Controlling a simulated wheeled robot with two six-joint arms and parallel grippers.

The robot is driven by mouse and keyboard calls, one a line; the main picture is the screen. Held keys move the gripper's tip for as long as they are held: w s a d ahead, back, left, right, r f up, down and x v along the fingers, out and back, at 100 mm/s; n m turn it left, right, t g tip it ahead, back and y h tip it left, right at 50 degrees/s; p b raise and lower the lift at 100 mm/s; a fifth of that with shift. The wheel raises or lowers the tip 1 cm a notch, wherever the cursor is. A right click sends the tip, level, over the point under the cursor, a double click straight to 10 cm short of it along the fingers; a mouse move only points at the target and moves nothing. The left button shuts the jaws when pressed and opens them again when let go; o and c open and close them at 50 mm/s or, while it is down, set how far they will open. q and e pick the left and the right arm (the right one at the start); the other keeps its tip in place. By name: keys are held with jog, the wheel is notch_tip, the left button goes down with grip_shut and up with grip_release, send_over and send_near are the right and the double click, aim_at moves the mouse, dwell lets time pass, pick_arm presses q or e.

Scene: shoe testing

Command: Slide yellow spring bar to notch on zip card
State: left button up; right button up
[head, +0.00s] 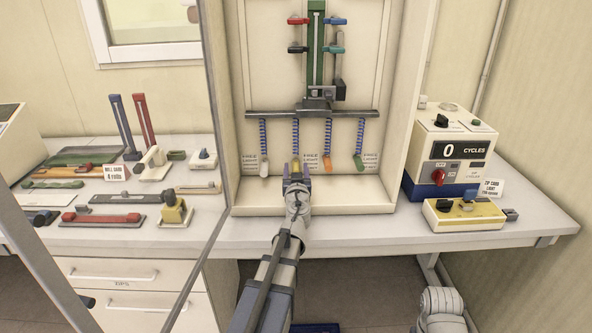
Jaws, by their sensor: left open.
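Several blue springs hang from a dark crossbar (312,113) inside the open cabinet, each with a coloured tip. The yellow-tipped one (296,163) is second from the left. My left gripper (296,178) is open at its lower end, with the jaws around or just in front of the tip; I cannot tell if they touch it. A small sign reading "ZIP CARD" (492,187) stands at the right, behind a yellow block (482,215) with dark and blue parts on top. I cannot make out a notch. My right gripper is not in view.
A cycle counter box (448,150) showing 0 stands right of the cabinet. White, orange and green (359,162) tips hang beside the yellow one. The cabinet's side walls and front lip (345,209) surround my gripper. Tools and cards crowd the left bench.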

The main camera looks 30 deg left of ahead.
pick_arm(q)
jog(key=v, duration=0.7)
jog(key=shift+s+d, duration=0.15)
jog(key=shift+s, duration=0.25)
